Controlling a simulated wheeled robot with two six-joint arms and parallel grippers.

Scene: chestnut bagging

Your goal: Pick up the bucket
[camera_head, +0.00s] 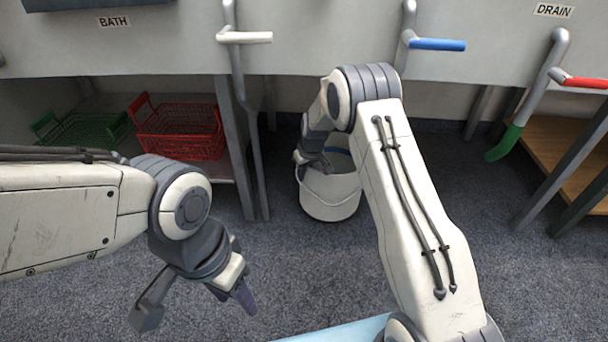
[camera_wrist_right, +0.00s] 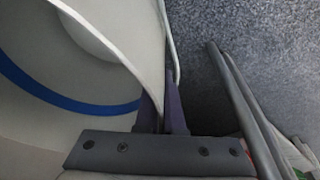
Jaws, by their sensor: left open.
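The white bucket (camera_head: 330,195) stands upright on the floor under the counter, with a blue band inside and a thin white handle. In the right wrist view the bucket wall (camera_wrist_right: 125,45) fills the left side. My right gripper (camera_wrist_right: 162,105) has one dark finger inside the bucket and one outside, close together on its wall at the rim. In the head view my right wrist partly covers the bucket's left rim, and the fingertips are hidden. My left gripper (camera_head: 196,309) is open and empty, low at the left, apart from the bucket.
A red crate (camera_head: 180,132) and a green crate (camera_head: 85,132) sit on a shelf at left. A grey pipe and table leg stand left of the bucket. A wooden shelf (camera_head: 560,150) and green-tipped hose (camera_head: 505,142) are at right. The grey floor around the bucket is clear.

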